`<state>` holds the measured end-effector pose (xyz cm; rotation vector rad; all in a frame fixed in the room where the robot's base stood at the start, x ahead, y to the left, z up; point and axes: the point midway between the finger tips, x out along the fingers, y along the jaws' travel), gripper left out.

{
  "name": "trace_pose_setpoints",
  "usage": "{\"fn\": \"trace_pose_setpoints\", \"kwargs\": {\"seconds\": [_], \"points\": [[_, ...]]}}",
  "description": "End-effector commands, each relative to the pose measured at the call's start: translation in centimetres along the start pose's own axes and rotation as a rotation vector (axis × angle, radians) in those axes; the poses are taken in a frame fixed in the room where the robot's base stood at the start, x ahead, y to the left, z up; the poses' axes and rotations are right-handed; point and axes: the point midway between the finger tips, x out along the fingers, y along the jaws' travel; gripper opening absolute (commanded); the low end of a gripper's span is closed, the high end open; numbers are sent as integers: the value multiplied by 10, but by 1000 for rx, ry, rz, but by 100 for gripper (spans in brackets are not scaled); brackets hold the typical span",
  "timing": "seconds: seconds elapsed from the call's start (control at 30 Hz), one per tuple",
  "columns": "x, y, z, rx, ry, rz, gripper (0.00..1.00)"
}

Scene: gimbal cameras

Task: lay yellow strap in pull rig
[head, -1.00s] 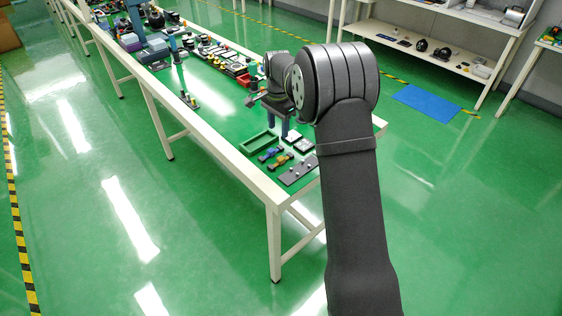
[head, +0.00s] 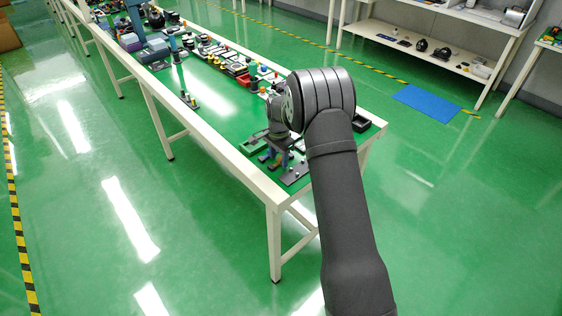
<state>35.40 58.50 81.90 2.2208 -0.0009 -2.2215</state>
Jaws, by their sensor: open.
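My gripper (head: 274,160) is open, low over the front end of the green-topped table, pointing down. It covers the place where two small straps, one blue and one yellowish, lay earlier. The yellow strap cannot be made out now. A flat dark grey plate (head: 297,175) with small light knobs lies just right of the gripper, near the table's front edge. I cannot tell whether this plate is the pull rig. A green tray (head: 247,148) sits just left of and behind the gripper, partly hidden by it.
The long table (head: 215,120) has a pale rim and clear green surface left of the gripper. A small upright item (head: 189,100) stands there. Several parts and a red box (head: 243,80) are farther back. A black open box (head: 361,124) sits at the right corner, beyond my arm.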

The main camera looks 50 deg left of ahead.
Motion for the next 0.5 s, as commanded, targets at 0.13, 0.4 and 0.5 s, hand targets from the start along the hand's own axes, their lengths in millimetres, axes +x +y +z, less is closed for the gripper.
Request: {"fn": "trace_pose_setpoints", "kwargs": {"seconds": [0.13,0.4,0.5], "points": [[5,0,0,0,1,-1,47],[5,0,0,0,1,-1,16],[5,0,0,0,0,-1,0]]}}
